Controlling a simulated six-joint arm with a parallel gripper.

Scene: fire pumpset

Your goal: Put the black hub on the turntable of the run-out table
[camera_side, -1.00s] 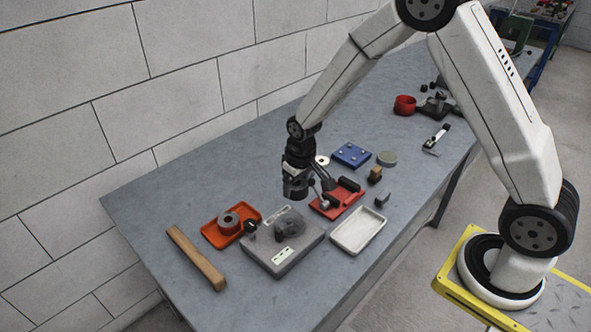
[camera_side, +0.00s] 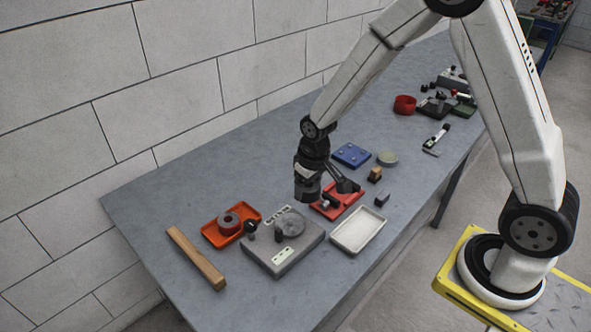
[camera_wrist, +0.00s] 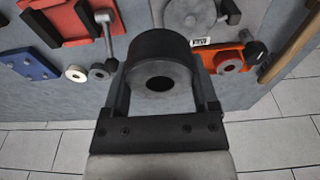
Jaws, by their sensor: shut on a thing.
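My gripper (camera_wrist: 160,95) is shut on the black hub (camera_wrist: 155,48), a short dark cylinder with a grey end face and a central hole, held between the two fingers. In the side view my gripper (camera_side: 308,186) hangs above the bench, beside the red fixture; the hub is hard to tell from it there. The run-out table (camera_side: 280,259) is a grey block to the lower left of my gripper. Its turntable (camera_side: 290,223) is a round grey disc with nothing resting on it. The turntable (camera_wrist: 184,14) also shows at the top of the wrist view, beyond the hub.
A dark knobbed post (camera_side: 250,228) stands at the run-out table's left. An orange tray (camera_side: 213,235) holds a red-and-grey ring. A wooden bar (camera_side: 197,259), white tray (camera_side: 359,231), red fixture (camera_side: 349,198) and blue block (camera_side: 352,154) lie around.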

